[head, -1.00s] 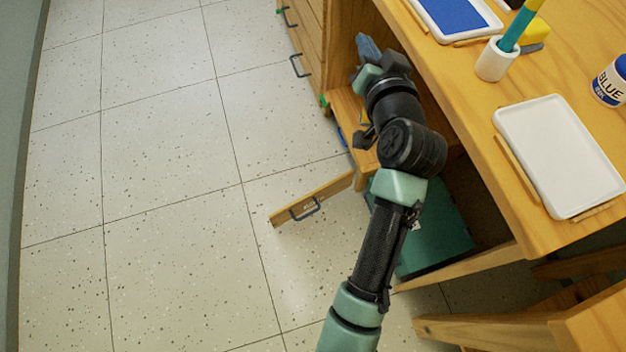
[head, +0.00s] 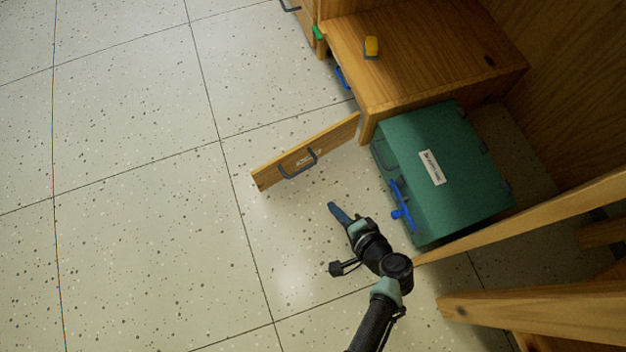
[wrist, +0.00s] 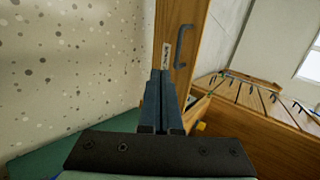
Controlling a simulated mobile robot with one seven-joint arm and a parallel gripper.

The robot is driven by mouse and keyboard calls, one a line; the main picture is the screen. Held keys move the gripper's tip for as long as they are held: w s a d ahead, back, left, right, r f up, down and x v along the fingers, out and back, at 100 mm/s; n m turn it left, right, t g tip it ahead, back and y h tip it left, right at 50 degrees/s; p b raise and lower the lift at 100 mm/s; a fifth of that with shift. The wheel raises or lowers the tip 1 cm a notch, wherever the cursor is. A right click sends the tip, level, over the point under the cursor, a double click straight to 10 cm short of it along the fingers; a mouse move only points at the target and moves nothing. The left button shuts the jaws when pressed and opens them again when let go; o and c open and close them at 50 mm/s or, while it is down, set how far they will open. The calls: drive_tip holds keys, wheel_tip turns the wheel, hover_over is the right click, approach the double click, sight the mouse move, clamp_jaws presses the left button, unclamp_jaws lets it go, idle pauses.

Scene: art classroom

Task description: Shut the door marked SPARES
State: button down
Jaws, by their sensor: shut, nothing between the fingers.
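The door (head: 290,160) stands open, swung out from the low wooden cabinet (head: 420,45) over the floor. It has a dark bar handle (head: 298,172) and a small pale label (head: 308,157) too small to read. In the wrist view the door (wrist: 188,22) rises just beyond the fingertips, with its handle (wrist: 183,47) and label (wrist: 166,55). My gripper (head: 335,208) is shut and empty, on the handle side of the door. In the head view it appears apart from the door; contact is unclear in the wrist view.
A green case (head: 455,185) with a blue latch (head: 401,207) stands right of my gripper. A yellow object (head: 371,47) lies on the cabinet top. Wooden bars (head: 540,305) cross the lower right. The speckled floor (head: 130,220) at left is clear.

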drive_tip(key=w+a+r+b+x, duration=0.1)
drive_tip(key=r+b+x, duration=0.1)
drive_tip(key=b+x, duration=0.5)
drive_tip(key=shift+b+x, duration=0.3)
drive_tip(key=shift+x, duration=2.55)
drive_tip(key=shift+w+r, duration=0.2)
drive_tip(key=shift+r, duration=0.05)
